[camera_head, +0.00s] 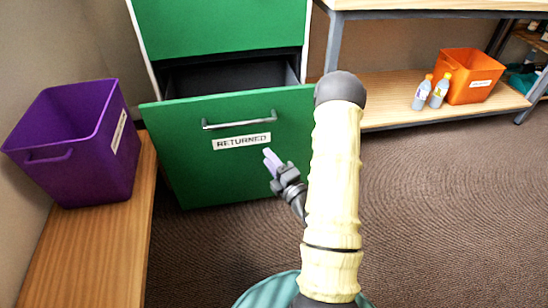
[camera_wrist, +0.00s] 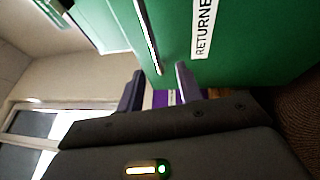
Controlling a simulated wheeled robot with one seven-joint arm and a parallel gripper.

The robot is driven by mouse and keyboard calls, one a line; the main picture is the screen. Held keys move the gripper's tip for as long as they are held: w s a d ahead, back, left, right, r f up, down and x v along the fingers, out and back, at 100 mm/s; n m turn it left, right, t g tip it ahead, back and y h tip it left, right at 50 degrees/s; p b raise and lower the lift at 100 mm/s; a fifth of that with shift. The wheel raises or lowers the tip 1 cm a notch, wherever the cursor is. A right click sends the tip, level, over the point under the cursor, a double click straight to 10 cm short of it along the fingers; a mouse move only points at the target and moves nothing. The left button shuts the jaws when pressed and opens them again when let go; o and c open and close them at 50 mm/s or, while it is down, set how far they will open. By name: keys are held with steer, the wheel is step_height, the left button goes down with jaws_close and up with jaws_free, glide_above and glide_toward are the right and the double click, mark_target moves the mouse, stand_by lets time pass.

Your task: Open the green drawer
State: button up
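The green drawer (camera_head: 178,165) is the lower one of a green cabinet and stands pulled out, with its dark inside (camera_head: 232,77) showing behind the front. Its front carries a metal bar handle (camera_head: 240,122) and a white "RETURNED" label (camera_head: 241,142). My gripper (camera_head: 270,159) is in front of the drawer front, below and right of the handle, and does not hold it. In the wrist view my gripper (camera_wrist: 158,85) has its two fingers apart with nothing between them. The handle (camera_wrist: 148,36) and part of the label (camera_wrist: 203,28) lie beyond the fingertips.
A purple bin (camera_head: 75,150) stands on a wooden bench (camera_head: 100,250) at left. At right, a shelf unit (camera_head: 400,108) holds an orange bin (camera_head: 470,75) and two bottles (camera_head: 422,93) (camera_head: 440,91). The brown carpet at right is clear.

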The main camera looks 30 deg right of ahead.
steer(key=shift+s+r+p, duration=0.2)
steer(key=shift+s+p, duration=0.25)
steer(key=shift+p, duration=0.25)
steer(key=shift+s+r+p, duration=0.2)
steer(key=shift+s+p, duration=0.25)
steer(key=shift+p, duration=0.2)
steer(key=w+a+r+m+g+p, duration=0.25)
steer(key=w+a+g+p, duration=0.2)
steer(key=g, duration=0.25)
steer(key=s+a+r+m+g+h+p, duration=0.1)
steer(key=s+a+r+m+g+p, duration=0.35)
steer(key=s+r+m, duration=0.4)
steer(key=s+a+r+m+g+h+p, duration=0.1)
steer(key=s+a+r+m+g+p, duration=0.3)
steer(key=s+r+m, duration=0.45)
step_height(320, 180, up, 37)
steer(key=g+p, duration=0.1)
steer(key=p, duration=3.5)
steer(key=shift+w+d+f+m+p, duration=0.15)
steer(key=shift+w+d+m+p, duration=0.2)
steer(key=shift+w+d, duration=0.1)
